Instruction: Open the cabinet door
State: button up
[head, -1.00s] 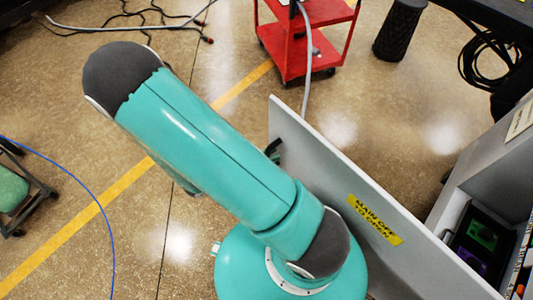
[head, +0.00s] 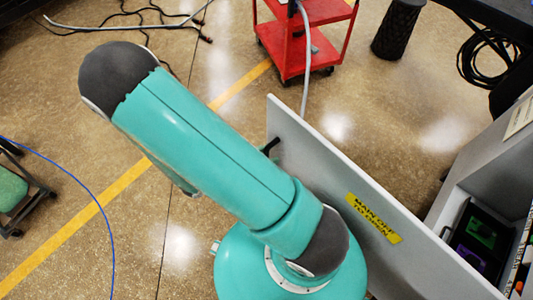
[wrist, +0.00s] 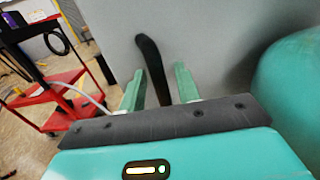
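The cabinet door (head: 330,185) is a flat grey panel with a yellow "MAIN OFF TO OPEN" label (head: 373,218). It stands open, swung well away from the grey cabinet (head: 490,180) at the right. Its black handle (wrist: 150,60) shows in the wrist view, and a bit of it (head: 271,146) shows in the head view on the door's left face. My gripper (wrist: 159,86) is open, its two green fingers on either side of the handle with visible gaps. Whether the handle lies fully between the fingertips is unclear.
A red cart (head: 300,40) stands beyond the door's far edge, with a grey hose hanging from it. A black bin (head: 398,28) is at the top right. Floor left of my arm is mostly clear.

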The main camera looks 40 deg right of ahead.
jog(key=v, duration=1.3)
jog(key=shift+a, duration=0.3)
jog(key=s+d+r+m+t+y, duration=0.1)
jog(key=r+m+t+y, duration=0.3)
jog(key=r, duration=0.9)
jog(key=s+d+r+m+t+y, duration=0.1)
jog(key=d+r+m+t+y, duration=0.3)
jog(key=r+m+y, duration=0.7)
notch_tip(320, 180, up, 3)
jog(key=t+y, duration=0.1)
jog(key=y, duration=0.1)
jog(key=shift+m+y, duration=0.3)
